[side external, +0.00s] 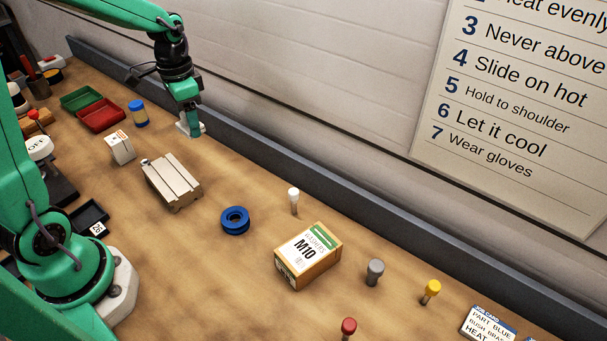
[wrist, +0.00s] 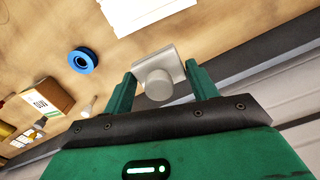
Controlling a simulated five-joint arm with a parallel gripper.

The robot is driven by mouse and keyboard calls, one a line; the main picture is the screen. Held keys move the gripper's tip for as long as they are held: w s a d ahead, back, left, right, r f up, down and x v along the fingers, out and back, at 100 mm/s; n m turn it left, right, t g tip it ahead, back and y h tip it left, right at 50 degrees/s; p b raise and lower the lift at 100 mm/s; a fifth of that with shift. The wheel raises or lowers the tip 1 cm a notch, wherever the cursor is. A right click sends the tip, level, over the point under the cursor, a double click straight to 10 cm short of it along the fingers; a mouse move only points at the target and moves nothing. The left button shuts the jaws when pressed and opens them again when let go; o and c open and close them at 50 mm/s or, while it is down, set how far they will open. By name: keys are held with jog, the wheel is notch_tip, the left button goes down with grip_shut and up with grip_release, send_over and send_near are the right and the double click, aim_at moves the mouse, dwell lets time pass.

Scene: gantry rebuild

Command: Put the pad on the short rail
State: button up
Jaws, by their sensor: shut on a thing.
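My gripper (side external: 193,122) is shut on a pale grey pad (side external: 181,127), near the back edge of the bench. In the wrist view the pad (wrist: 168,62) is a squarish block with a round knob facing the camera, between the two green fingers (wrist: 160,80). A beige block with raised parallel rails (side external: 172,181) stands on the bench, in front of the gripper and apart from it. Its pale edge also shows at the top of the wrist view (wrist: 145,10). I cannot tell which rail is the short one. Whether the pad touches the bench is unclear.
A dark ledge (side external: 300,178) runs along the wall.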

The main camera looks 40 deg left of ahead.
jog(key=s+d+r, duration=0.2)
jog(key=s+d, duration=0.7)
jog(key=shift+s+d+n, duration=0.25)
jog(key=shift+s+n, duration=0.15)
send_over(170, 175)
notch_tip(170, 175, down, 7)
jog(key=shift+f, duration=0.1)
jog(key=shift+f, duration=1.95)
jog(key=shift+f, duration=0.1)
jog(key=o, duration=1)
